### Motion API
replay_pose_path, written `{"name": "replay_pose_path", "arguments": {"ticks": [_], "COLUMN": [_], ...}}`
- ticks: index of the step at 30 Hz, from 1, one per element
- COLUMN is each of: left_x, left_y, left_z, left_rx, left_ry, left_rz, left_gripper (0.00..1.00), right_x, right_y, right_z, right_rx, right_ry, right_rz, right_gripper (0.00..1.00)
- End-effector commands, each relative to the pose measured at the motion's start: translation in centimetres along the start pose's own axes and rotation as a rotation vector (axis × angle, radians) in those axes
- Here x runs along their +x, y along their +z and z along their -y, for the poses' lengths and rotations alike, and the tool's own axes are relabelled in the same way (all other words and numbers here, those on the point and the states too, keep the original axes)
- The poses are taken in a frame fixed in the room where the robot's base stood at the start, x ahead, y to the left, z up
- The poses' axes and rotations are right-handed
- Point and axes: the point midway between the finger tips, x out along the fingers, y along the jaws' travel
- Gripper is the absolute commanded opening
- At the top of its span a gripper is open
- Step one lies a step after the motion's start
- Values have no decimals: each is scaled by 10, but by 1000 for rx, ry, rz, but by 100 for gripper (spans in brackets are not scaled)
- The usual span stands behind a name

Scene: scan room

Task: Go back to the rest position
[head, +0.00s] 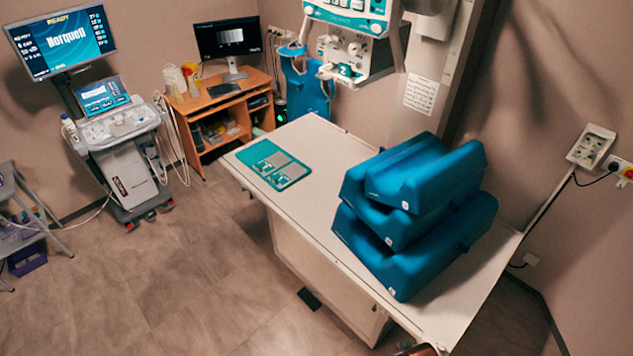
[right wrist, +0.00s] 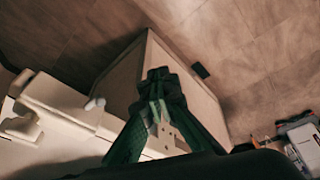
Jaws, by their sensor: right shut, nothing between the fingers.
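My right gripper (right wrist: 158,76) shows in the right wrist view, with its dark green fingers closed together and nothing between them. Beyond the fingertips are the pale side of the exam table and the brown floor. I cannot tell how far the fingertips are from the table. In the head view no gripper can be made out; only a small dark and brownish part shows at the bottom edge near the table's front corner. My left gripper is in neither view.
The white exam table (head: 318,212) carries stacked blue cushions (head: 412,215) and a teal board (head: 273,164). An ultrasound cart (head: 118,150), a wooden desk (head: 222,108) and a grey trolley (head: 35,215) stand at left and back. The floor (head: 190,270) left of the table is clear.

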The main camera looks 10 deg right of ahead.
Motion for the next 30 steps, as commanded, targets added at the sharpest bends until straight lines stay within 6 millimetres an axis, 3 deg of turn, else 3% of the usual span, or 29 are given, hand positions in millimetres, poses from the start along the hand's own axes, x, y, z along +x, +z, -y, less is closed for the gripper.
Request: {"name": "replay_pose_path", "arguments": {"ticks": [1,5,8,12,18,21,24,30], "left_x": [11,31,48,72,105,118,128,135], "left_y": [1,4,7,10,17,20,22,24], "left_z": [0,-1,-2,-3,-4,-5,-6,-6], "left_rx": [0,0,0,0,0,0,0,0], "left_ry": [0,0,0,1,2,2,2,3], "left_rz": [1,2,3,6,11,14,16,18], "left_gripper": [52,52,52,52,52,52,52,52], "right_x": [32,113,178,260,350,378,394,403], "right_y": [11,42,77,137,237,285,322,358], "right_z": [4,14,22,33,45,48,49,51], "right_rx": [-3,-15,-25,-41,-66,-77,-86,-95], "right_ry": [-4,-15,-23,-33,-47,-52,-56,-59], "right_rz": [15,42,65,99,146,167,182,196], "right_gripper": [0,0,0,0,0,0,0,0]}}
